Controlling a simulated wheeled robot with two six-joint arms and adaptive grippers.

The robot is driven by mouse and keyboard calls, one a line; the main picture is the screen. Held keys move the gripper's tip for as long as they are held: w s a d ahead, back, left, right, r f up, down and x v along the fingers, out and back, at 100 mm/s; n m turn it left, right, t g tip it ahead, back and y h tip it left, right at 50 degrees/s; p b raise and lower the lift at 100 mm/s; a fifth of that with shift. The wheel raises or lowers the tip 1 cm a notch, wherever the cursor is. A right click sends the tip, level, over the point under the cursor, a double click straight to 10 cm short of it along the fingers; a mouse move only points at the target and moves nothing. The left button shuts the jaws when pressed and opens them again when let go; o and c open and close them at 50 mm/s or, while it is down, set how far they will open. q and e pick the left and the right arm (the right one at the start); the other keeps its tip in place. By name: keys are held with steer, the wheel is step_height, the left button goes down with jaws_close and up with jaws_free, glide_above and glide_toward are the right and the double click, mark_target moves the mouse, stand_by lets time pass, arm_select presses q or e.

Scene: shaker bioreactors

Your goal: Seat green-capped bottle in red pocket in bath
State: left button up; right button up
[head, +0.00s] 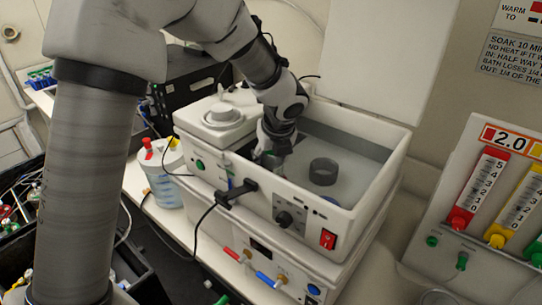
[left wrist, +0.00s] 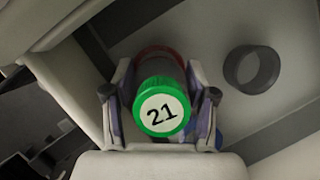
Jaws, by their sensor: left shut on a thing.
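The bottle's green cap (left wrist: 161,106), marked 21, sits between the fingers of my left gripper (left wrist: 160,108), which is shut on the bottle. Part of a red ring (left wrist: 158,52), the red pocket, shows just beyond the cap; the bottle hides the rest. I cannot tell whether the bottle's base is inside the ring or above it. In the head view my left gripper (head: 271,158) reaches down into the left part of the white bath (head: 372,195), and the arm and wall hide the bottle. My right gripper is not in view.
A dark grey ring pocket (head: 323,171) stands empty in the bath, to the right of the gripper; it also shows in the left wrist view (left wrist: 252,68). The bath walls stand close around the gripper. A white lidded unit (head: 222,115) adjoins the bath's left side.

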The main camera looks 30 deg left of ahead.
arm_select(q)
steer(key=shift+f+b, duration=1.15)
steer(key=shift+f, duration=0.9)
steer(key=shift+s+f, duration=0.15)
steer(key=shift+f, duration=0.05)
steer(key=o, duration=1.4)
steer(key=shift+f, duration=0.1)
step_height(320, 180, up, 10)
steer(key=shift+r, duration=0.1)
steer(key=shift+w, duration=0.2)
